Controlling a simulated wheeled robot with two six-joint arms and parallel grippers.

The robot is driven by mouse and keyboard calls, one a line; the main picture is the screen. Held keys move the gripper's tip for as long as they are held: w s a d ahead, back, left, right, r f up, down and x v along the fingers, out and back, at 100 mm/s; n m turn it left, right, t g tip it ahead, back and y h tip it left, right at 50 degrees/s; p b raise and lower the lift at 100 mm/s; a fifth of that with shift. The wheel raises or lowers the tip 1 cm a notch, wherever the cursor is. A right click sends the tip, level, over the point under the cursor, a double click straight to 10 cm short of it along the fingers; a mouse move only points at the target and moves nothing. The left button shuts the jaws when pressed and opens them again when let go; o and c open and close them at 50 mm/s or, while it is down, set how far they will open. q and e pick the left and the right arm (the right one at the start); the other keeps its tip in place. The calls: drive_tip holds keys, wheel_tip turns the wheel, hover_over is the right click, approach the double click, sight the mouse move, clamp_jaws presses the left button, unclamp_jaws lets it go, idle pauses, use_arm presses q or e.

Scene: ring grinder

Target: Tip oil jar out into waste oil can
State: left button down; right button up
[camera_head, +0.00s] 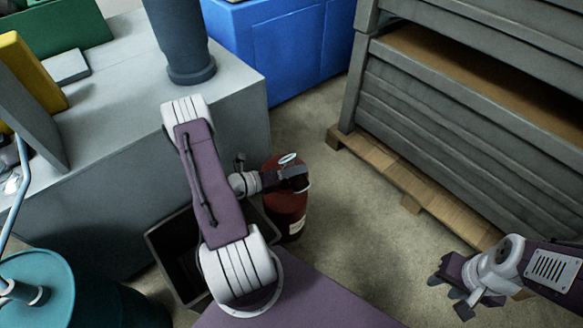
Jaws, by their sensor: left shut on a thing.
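A dark red can (286,222) with a pale label low on its side stands on the floor near the middle; I take it for the waste oil can. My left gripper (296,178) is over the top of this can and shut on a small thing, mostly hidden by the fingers. I take that thing for the oil jar; its shape, tilt and contents cannot be made out. A pale oval ring (288,158) shows just behind the fingers; I cannot tell whether it belongs to the jar or the can. My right gripper (456,289) is open and empty at the lower right, over the floor.
A dark open bin (158,236) stands left of the red can, partly under my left arm. A grey bench (120,165) is at left, a teal drum (40,275) at lower left. A blue crate (285,50) is behind. Grey stacked boxes (450,120) on a pallet (395,180) bound the right. Floor between is clear.

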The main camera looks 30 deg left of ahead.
use_arm(q)
drive_tip(key=shift+d+f+n+h+b, duration=0.2)
drive_tip(key=shift+n+h+b, duration=0.15)
drive_tip(key=shift+n, duration=0.45)
drive_tip(key=shift+n+h+b, duration=0.4)
drive_tip(key=shift+n+h, duration=0.05)
drive_tip(key=shift+n, duration=0.25)
drive_tip(key=shift+a+r+n+h+p, duration=0.15)
drive_tip(key=shift+r+n+h+p, duration=0.15)
drive_tip(key=shift+r+n+p, duration=0.65)
drive_tip(key=shift+w+a+n+t+p, duration=0.1)
drive_tip(key=shift+a+n+t+p, duration=0.1)
drive_tip(key=shift+n+t+p, duration=0.2)
drive_tip(key=n, duration=0.1)
drive_tip(key=n+h, duration=0.1)
drive_tip(key=shift+w+a+r+n, duration=0.1)
drive_tip(key=shift+a+r+n, duration=0.15)
drive_tip(key=shift+a+n, duration=0.1)
idle(0.8)
